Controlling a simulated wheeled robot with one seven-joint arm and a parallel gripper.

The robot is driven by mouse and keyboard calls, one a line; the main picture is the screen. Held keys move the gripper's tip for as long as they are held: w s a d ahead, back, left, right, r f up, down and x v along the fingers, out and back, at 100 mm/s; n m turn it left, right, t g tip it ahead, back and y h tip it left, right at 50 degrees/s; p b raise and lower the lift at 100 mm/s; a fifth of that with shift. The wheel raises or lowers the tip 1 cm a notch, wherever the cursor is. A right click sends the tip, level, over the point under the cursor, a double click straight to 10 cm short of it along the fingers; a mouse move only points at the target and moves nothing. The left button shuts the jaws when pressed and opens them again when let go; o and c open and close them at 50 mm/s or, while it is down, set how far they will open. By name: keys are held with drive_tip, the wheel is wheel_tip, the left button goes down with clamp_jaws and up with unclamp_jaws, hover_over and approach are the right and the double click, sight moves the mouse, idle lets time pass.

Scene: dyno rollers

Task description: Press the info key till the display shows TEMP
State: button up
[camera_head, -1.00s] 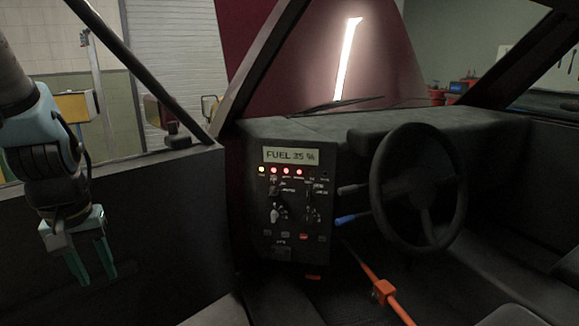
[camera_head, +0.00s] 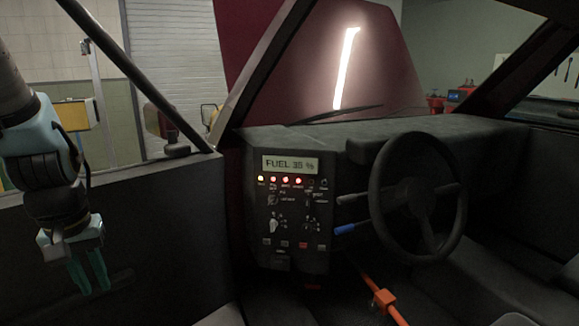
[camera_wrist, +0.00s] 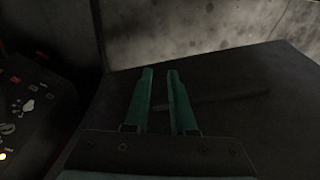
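The display (camera_head: 291,165) at the top of the dark dash panel (camera_head: 262,222) reads "FUEL 35 %". Below it are a row of lit lamps, knobs and toggles, and a bottom row of small keys (camera_head: 284,244), one of them red (camera_head: 303,245). The key labels are too small to read, so I cannot tell which is the info key. My gripper (camera_head: 92,288) hangs at the left, pointing down, well apart from the panel. In the wrist view its two green fingers (camera_wrist: 160,72) have a narrow gap with nothing between them. Part of the panel (camera_wrist: 30,112) shows at that view's left edge.
The steering wheel (camera_head: 418,195) stands right of the panel, with a blue-tipped stalk (camera_head: 345,229) between them. An orange lever (camera_head: 383,298) rises in front. A dark door (camera_head: 150,225) is behind my gripper. A slanted roof bar (camera_head: 135,80) crosses the upper left.

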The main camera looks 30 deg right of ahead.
clamp_jaws()
idle(1.4)
